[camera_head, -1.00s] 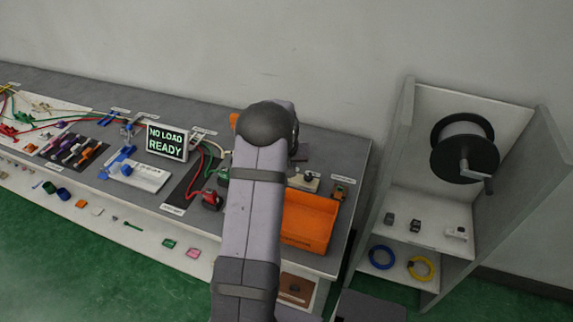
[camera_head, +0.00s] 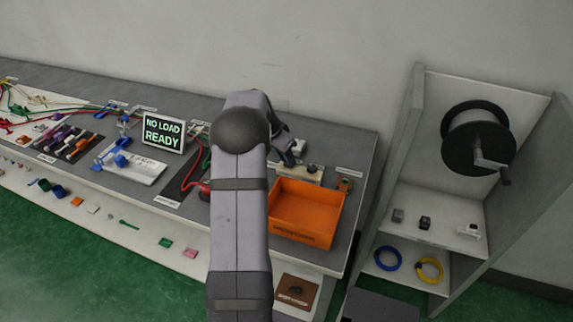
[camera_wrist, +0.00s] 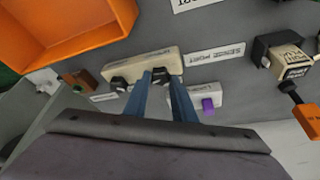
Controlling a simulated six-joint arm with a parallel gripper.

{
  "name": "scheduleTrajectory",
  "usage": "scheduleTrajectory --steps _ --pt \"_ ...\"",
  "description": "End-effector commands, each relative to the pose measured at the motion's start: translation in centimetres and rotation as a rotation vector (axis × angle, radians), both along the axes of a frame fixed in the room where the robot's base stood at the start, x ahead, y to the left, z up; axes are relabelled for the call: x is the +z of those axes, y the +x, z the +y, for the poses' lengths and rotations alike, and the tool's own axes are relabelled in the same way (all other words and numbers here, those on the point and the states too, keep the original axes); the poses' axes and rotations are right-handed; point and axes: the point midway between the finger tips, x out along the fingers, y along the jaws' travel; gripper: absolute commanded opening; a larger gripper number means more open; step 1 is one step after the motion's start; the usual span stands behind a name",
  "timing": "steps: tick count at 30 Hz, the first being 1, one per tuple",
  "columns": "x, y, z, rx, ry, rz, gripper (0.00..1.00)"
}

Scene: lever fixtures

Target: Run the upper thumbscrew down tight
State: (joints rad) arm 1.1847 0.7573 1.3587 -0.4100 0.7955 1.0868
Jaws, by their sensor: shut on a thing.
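A pale beige block (camera_wrist: 142,66) with two dark thumbscrews lies on the grey bench in the wrist view. It also shows beside the orange bin in the head view (camera_head: 306,174). One thumbscrew (camera_wrist: 120,83) is on the left in the wrist view, clear of my fingers. My gripper (camera_wrist: 162,76) is shut on the other thumbscrew (camera_wrist: 160,73), which sits between its two blue-grey fingertips and is partly hidden. In the head view, my gripper (camera_head: 289,157) reaches down at the block, and the held thumbscrew cannot be made out. How tight it sits cannot be seen.
An orange bin (camera_head: 305,212) stands close in front of the block. A pale block with a purple part (camera_wrist: 207,104) lies near my fingers. A sign (camera_head: 163,134) reads "NO LOAD READY". Shelving (camera_head: 400,150) stands at the right.

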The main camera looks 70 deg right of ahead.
Motion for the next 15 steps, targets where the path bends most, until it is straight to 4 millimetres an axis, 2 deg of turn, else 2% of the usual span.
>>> scheduleTrajectory --steps 6,15 --pt "-0.21 0.19 -0.03 -0.123 0.002 -0.001 0.01" --pt "-0.09 0.22 0.00 -0.195 0.003 -0.002 0.01"
